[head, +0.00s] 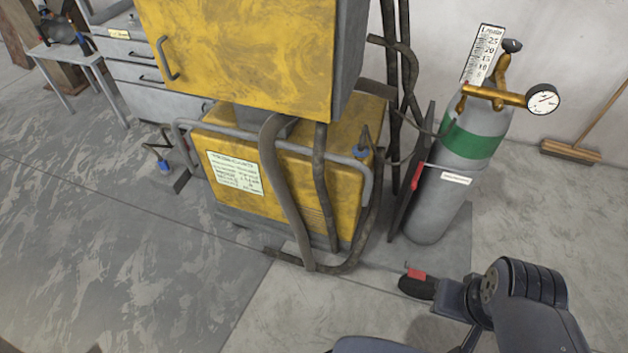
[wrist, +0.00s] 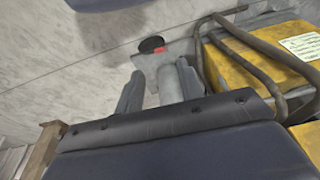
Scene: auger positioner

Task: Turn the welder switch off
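A yellow welder (head: 350,190), scuffed and with a white printed label, stands mid-picture in the head view below a larger yellow cabinet (head: 250,50). Its yellow body (wrist: 255,65) also shows at the right of the wrist view. I cannot make out a switch on the visible faces, so its position is unclear. My gripper (wrist: 160,73) shows in the wrist view with its two dark fingers apart, nothing between them at contact. It appears well clear of the welder. In the head view my arm is at the lower right, and the fingers are not clearly visible.
Thick hoses (head: 285,190) hang before the welder. A grey gas cylinder (head: 440,190) with a green band and gauge (head: 542,99) stands right of it. A black, red-marked piece (head: 417,285) lies near my arm. A broom (head: 570,152) is by the wall.

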